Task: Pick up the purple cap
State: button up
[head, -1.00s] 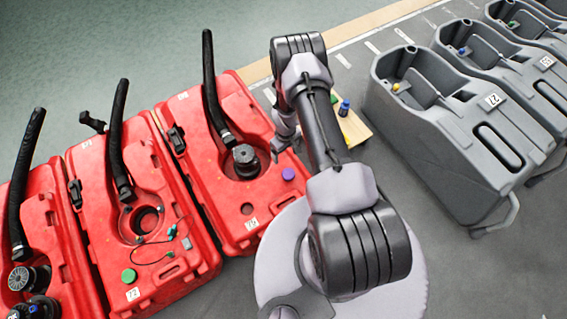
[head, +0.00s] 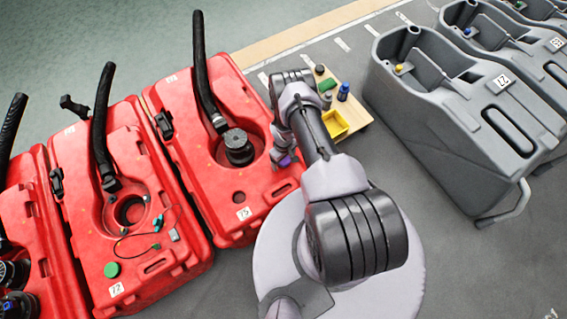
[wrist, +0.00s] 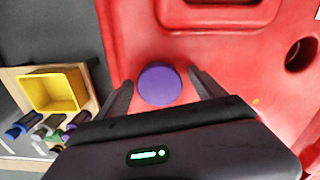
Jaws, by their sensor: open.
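The purple cap (wrist: 159,84) lies on top of a red tank (wrist: 140,30). In the wrist view it sits between the two open fingers of my gripper (wrist: 160,88), with a gap on each side. In the head view only a bit of the cap (head: 285,161) shows beside my gripper (head: 281,155), at the right side of the red tank (head: 200,150). My arm and gripper hide the rest of it. My gripper is open and holds nothing.
A black cap (head: 238,146) and a black hose (head: 203,75) stand on the same tank. A wooden board with a yellow bin (head: 335,124) and several bottles lies to the right. Grey tanks (head: 460,95) stand farther right.

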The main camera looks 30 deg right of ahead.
jog(key=shift+r, duration=0.2)
jog(key=shift+c, duration=0.9)
jog(key=c, duration=1.3)
